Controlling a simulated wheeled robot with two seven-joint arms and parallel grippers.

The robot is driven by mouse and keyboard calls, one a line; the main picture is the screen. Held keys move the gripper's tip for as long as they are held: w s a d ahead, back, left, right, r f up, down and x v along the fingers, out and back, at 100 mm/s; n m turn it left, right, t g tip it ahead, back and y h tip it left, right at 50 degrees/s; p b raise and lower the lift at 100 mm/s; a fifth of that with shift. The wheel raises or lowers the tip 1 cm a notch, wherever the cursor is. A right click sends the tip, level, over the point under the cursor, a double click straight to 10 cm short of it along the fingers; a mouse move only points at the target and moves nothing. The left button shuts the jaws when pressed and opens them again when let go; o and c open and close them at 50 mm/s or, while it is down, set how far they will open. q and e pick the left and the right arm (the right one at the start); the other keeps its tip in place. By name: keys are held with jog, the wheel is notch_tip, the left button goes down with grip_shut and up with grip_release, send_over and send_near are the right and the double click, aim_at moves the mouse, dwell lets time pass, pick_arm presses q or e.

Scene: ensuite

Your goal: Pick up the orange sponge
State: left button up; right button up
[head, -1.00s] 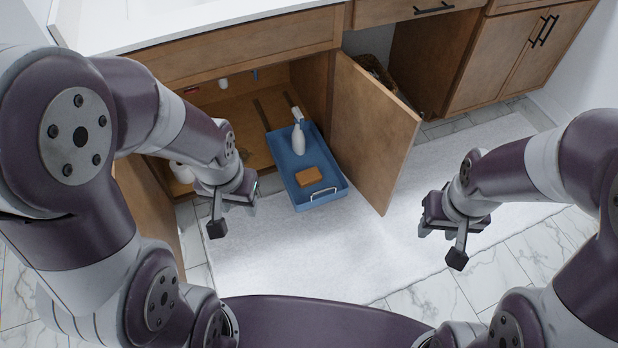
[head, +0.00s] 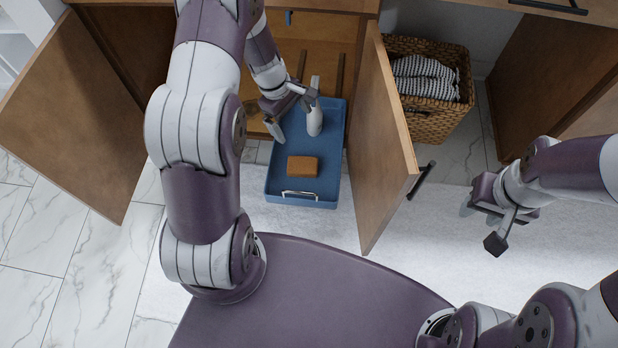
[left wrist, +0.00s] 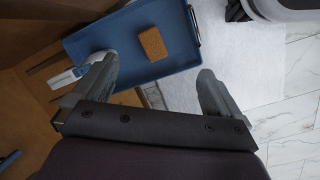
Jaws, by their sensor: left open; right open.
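The orange sponge (head: 302,166) lies flat in the front part of a blue tray (head: 332,189) that is pulled out of the cabinet. It also shows in the left wrist view (left wrist: 152,44), beyond the fingers. My left gripper (head: 294,112) is open and empty above the tray's back left part, behind the sponge and apart from it. In the left wrist view its two fingers (left wrist: 158,85) are spread wide. My right gripper (head: 482,227) is open, off to the right above the white mat, far from the tray.
A white bottle (head: 314,121) stands in the tray beside my left gripper. Open cabinet doors stand at the left (head: 75,120) and right (head: 385,140). A wicker basket (head: 437,112) with a striped cloth is behind the right door. The white mat (head: 400,250) has free room.

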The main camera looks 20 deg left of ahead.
aim_at(302, 164)
pick_arm(q)
jog(key=w+a+f+n+h+b, duration=0.1)
jog(key=a+f+n+b, duration=0.15)
jog(key=f, duration=0.65)
jog(key=w+a+f+n+b, duration=0.15)
jog(key=f+n, duration=0.25)
jog(key=f, duration=0.5)
jog(key=shift+n+t, duration=0.25)
jog(key=shift+t, duration=0.25)
jog(key=b+x, duration=0.8)
jog(key=x, duration=0.4)
jog(key=shift+s+d+b, duration=0.1)
jog(key=shift+b, duration=0.25)
jog(key=shift+d+f, duration=0.15)
jog(key=shift+f, duration=0.15)
jog(key=shift+r, duration=0.25)
pick_arm(e)
notch_tip(302, 164, down, 16)
jog(key=shift+s+f, duration=0.15)
pick_arm(q)
jog(key=shift+f, duration=0.25)
pick_arm(e)
jog(key=shift+f, duration=0.1)
pick_arm(q)
jog(key=c, duration=1)
jog(key=shift+c, duration=0.2)
